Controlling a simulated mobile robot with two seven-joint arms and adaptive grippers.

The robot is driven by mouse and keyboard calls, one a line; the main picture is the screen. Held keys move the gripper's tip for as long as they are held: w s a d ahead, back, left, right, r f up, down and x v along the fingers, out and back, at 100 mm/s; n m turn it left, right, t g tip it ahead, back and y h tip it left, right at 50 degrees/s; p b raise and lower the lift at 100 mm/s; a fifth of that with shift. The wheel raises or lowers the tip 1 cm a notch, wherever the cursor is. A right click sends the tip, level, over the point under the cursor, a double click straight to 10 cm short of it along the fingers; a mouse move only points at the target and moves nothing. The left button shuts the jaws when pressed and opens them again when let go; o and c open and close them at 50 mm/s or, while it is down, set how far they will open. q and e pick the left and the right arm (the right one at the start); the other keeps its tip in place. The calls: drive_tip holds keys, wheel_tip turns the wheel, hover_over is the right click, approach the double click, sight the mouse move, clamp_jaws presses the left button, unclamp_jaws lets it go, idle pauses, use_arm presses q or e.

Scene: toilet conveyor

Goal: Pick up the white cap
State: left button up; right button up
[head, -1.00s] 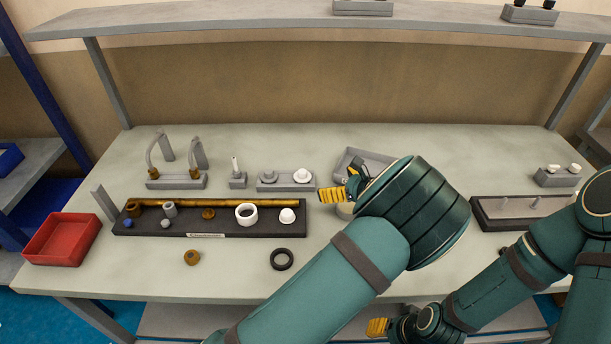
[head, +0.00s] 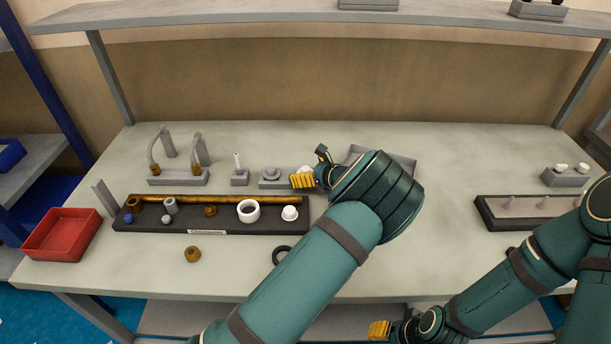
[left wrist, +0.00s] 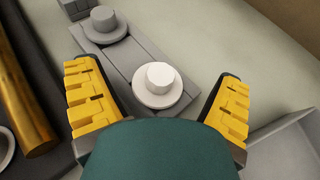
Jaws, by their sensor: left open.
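A white cap with a wide flange (left wrist: 158,84) sits on a grey block (left wrist: 130,62), between the spread fingers in the left wrist view. My left gripper (head: 312,168) is open and empty above it, its fingers apart from the cap. In the head view the gripper mostly hides that cap. Another white round piece (head: 289,213) lies on the black tray (head: 262,230). My right gripper (head: 380,329) is low in front of the table edge, and its fingers are not clear.
A grey capped piece (left wrist: 104,22) shares the block. The black tray holds a brass tube (head: 215,200), a white ring (head: 248,210) and small parts. A grey tray (head: 402,163) lies right of the gripper. A red bin (head: 62,235) stands at left. The front table is mostly clear.

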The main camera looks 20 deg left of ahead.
use_arm(q)
drive_tip(key=shift+w+a+f, duration=0.2)
drive_tip(key=shift+w+a, duration=0.05)
drive_tip(key=shift+a, duration=0.15)
drive_tip(key=c, duration=1)
drive_tip(key=shift+c, duration=0.2)
drive_tip(key=shift+r, duration=0.1)
